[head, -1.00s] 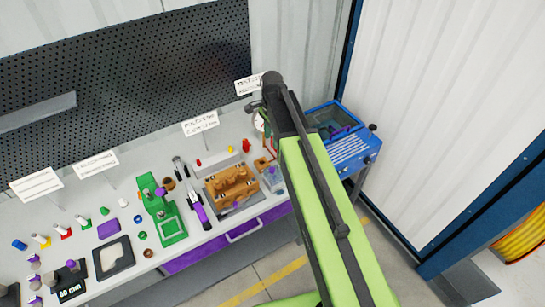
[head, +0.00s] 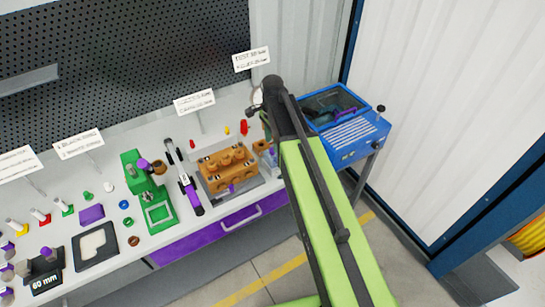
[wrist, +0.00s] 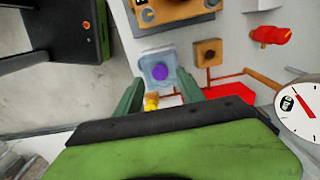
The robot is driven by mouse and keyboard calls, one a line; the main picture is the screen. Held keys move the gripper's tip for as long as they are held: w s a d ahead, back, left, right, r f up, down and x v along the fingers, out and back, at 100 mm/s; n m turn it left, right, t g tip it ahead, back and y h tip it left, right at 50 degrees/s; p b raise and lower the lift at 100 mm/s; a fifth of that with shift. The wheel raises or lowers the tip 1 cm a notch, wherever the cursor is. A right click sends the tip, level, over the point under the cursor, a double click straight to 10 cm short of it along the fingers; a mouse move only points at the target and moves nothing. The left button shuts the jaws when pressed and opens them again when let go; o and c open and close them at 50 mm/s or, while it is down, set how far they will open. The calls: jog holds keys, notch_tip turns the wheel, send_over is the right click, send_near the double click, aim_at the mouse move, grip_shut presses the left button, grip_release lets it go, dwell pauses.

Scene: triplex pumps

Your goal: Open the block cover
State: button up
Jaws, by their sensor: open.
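The orange-brown pump block (head: 228,166) stands on a grey plate on the bench, left of my arm in the head view. Its edge also shows at the top of the wrist view (wrist: 172,12). A small clear square piece with a purple knob (wrist: 158,72) lies just ahead of my fingertips in the wrist view; I cannot tell whether it is the block cover. My gripper (wrist: 158,92) is open, its two green fingers apart with nothing held between them. In the head view my arm hides part of the bench's right end.
A small orange block with a dark hole (wrist: 208,52), a red valve (wrist: 267,35) and a dial gauge (wrist: 298,106) lie to the right in the wrist view. A blue cabinet (head: 352,140) stands right of the bench. A green press (head: 150,190) stands further left.

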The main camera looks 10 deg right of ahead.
aim_at(272, 149)
notch_tip(272, 149, down, 4)
jog(key=shift+r+b, duration=0.25)
jog(key=shift+b, duration=0.75)
jog(key=shift+r, duration=0.1)
jog(key=shift+c, duration=0.5)
grip_shut()
